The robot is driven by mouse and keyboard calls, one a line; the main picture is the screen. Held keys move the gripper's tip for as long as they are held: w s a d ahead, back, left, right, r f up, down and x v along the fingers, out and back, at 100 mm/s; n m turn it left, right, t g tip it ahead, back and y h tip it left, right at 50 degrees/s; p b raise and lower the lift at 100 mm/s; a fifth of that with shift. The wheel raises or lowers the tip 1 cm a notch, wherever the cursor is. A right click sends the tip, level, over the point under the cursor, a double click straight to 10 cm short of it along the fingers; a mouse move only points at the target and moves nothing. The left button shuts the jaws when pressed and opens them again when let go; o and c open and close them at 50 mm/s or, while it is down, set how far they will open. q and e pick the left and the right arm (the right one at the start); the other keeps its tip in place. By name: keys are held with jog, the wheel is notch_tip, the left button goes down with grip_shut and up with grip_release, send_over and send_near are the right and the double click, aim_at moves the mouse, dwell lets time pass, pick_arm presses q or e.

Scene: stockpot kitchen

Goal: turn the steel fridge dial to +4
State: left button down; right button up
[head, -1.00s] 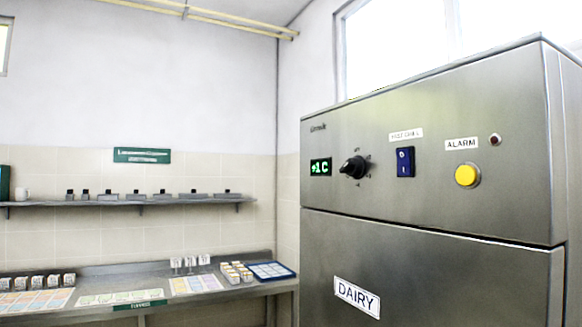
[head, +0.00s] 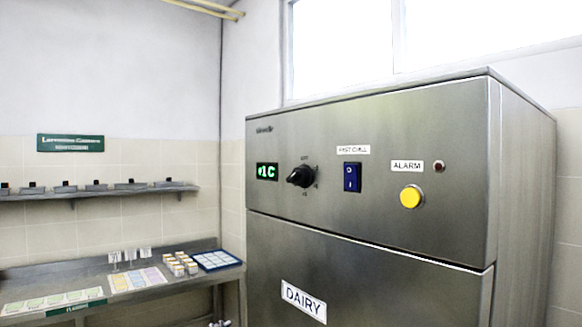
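The steel fridge (head: 380,225) stands at the right with a "DAIRY" label on its door. Its black dial (head: 302,176) sits on the upper front panel, with small marks around it that are too small to read surely. The dial's pointer end faces left. The green display (head: 267,172) left of the dial appears to read +1C. Neither gripper can be made out; only a small metallic bit shows at the bottom edge, and I cannot tell what it is.
Right of the dial are a blue fast chill switch (head: 352,177), a yellow alarm button (head: 411,197) and a small dark red lamp (head: 438,166). A steel counter (head: 190,262) with cards, small jars and a blue tray (head: 216,260) runs along the left, below a wall shelf (head: 95,193).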

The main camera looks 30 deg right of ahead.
jog(key=s+r+m+h+p, duration=0.1)
jog(key=s+r+m+h, duration=0.2)
jog(key=r, duration=1.8)
jog(key=m+g+h+p, duration=0.1)
jog(key=g+h, duration=0.1)
jog(key=g, duration=0.1)
send_near(292, 178)
jog(key=w+d+f, duration=0.2)
jog(key=w+f, duration=0.5)
jog(key=w, duration=0.1)
jog(key=s+r+m+g+p, duration=0.1)
jog(key=s+r+m+g, duration=0.1)
jog(key=s+r, duration=0.5)
jog(key=shift+h, duration=0.4)
jog(key=d+p, duration=0.1)
jog(key=d, duration=0.1)
jog(key=w+d+p, duration=0.1)
jog(key=d, duration=0.1)
jog(key=w+d+p, duration=0.1)
jog(key=d, duration=0.1)
jog(key=shift+d+r+p, duration=0.2)
jog(key=shift+d+p, duration=0.1)
jog(key=shift+d, duration=0.1)
jog(key=shift+d+f, duration=0.1)
jog(key=shift+d, duration=0.35)
jog(key=shift+w+a, duration=0.1)
jog(key=shift+c, duration=0.2)
jog(key=c, duration=1.1)
jog(key=shift+f, duration=0.1)
